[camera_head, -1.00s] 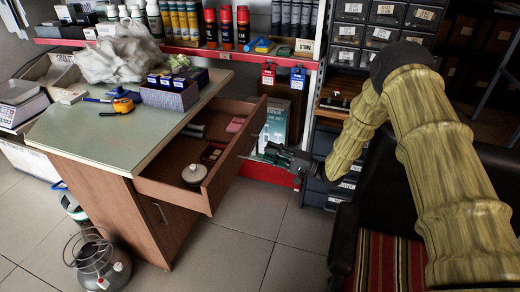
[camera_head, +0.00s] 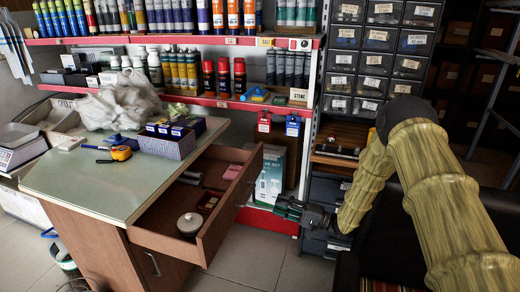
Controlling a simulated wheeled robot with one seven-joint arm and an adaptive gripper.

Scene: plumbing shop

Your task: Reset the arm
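My arm (camera_head: 440,195) comes in from the right in a yellow-green sleeve and bends down toward the middle of the picture. My gripper (camera_head: 284,207) is small and dark, just right of the open drawer (camera_head: 229,218) and in front of the red-edged shelf base. It appears to hold nothing, and its fingers seem spread apart. It looks clear of the drawer front, though the gap is hard to judge.
The drawer holds a round lidded pot (camera_head: 190,223) and small boxes. The counter (camera_head: 85,185) carries a tape measure (camera_head: 121,153) and a box of small packs (camera_head: 166,145). Shelves (camera_head: 210,102) and a parts-drawer cabinet (camera_head: 375,60) stand behind. A dark chair is at lower right.

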